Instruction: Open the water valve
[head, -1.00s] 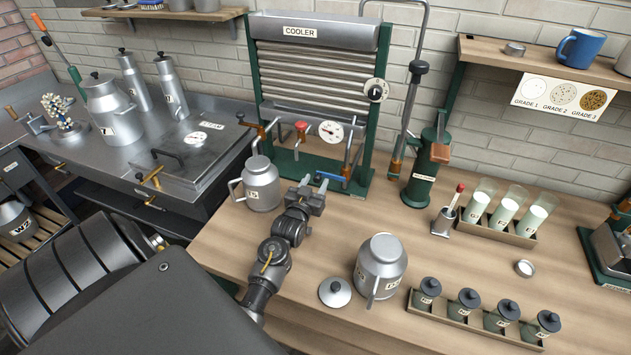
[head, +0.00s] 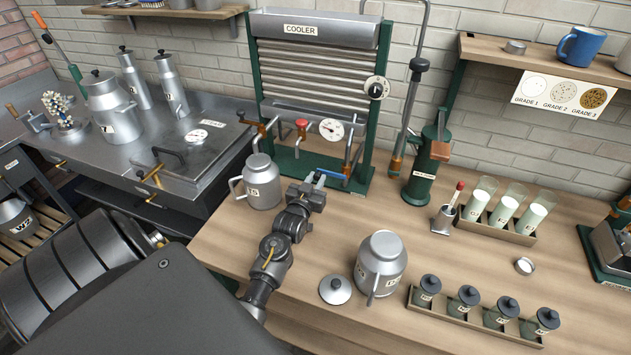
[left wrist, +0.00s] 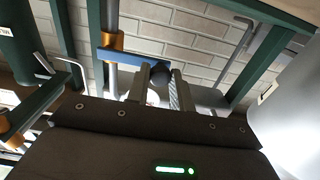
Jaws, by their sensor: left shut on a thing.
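The water valve appears to be the blue lever (head: 333,174) low on the right front of the cooler (head: 318,60). In the left wrist view the blue lever (left wrist: 120,55) runs sideways from a copper-coloured fitting on a vertical pipe to a dark rounded end. My left gripper (head: 318,183) reaches the lever's left end. In the left wrist view the jaws of my left gripper (left wrist: 160,82) are shut on that end, one finger on each side. The gripper partly hides the lever's end in the head view. My right gripper is not in view.
A milk can (head: 262,182) stands close left of my left gripper. A red-handled valve (head: 301,123) and a gauge (head: 331,129) are just above. A larger can (head: 380,264) and a loose lid (head: 335,289) stand nearer. A green pump (head: 424,172) is to the right.

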